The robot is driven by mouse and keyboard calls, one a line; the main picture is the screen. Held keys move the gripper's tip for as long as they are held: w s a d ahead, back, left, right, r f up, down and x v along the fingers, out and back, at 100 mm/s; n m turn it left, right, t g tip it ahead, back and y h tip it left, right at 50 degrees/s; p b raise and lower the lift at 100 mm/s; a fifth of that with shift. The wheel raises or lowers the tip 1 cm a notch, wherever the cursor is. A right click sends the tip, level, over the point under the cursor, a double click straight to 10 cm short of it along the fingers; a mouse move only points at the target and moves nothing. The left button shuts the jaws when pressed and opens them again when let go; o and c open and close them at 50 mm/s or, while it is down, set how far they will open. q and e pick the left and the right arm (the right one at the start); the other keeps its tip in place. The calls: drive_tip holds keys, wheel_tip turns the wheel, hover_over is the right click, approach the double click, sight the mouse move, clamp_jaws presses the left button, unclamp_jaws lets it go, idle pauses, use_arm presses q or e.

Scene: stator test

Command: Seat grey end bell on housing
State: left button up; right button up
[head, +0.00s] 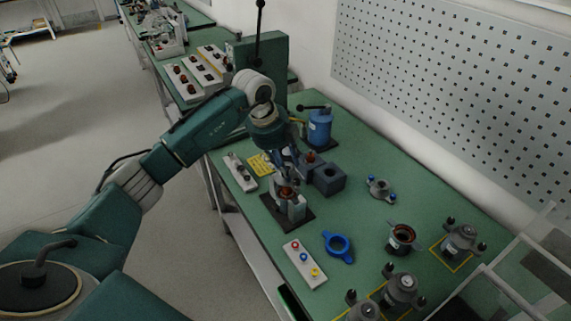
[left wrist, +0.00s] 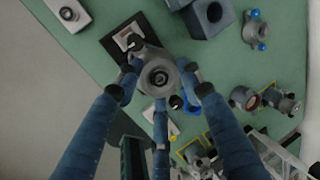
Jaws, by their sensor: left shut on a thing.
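My left gripper (head: 286,179) is shut on a grey round part with a central hole, which looks like the grey end bell (left wrist: 158,76). In the left wrist view its blue fingers (left wrist: 160,84) surround the part. In the head view the gripper is over the grey fixture (head: 293,209) on a black plate, and the fingers mostly hide the held part. A brownish, copper-coloured spot shows there; I cannot tell whether it is a housing, or whether the parts touch. An open grey housing with a copper winding (head: 403,236) stands at the right. My right gripper is not in view.
Near the fixture are a dark block with a hole (head: 329,179), a blue ring with ears (head: 338,245) and a white button plate (head: 304,263). A grey part with blue knobs (head: 380,188) lies farther back. Assembled grey motors (head: 460,239) stand at the right.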

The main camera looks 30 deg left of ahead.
use_arm(q)
drive_tip(key=shift+d+r, duration=0.1)
drive_tip(key=shift+d, duration=0.05)
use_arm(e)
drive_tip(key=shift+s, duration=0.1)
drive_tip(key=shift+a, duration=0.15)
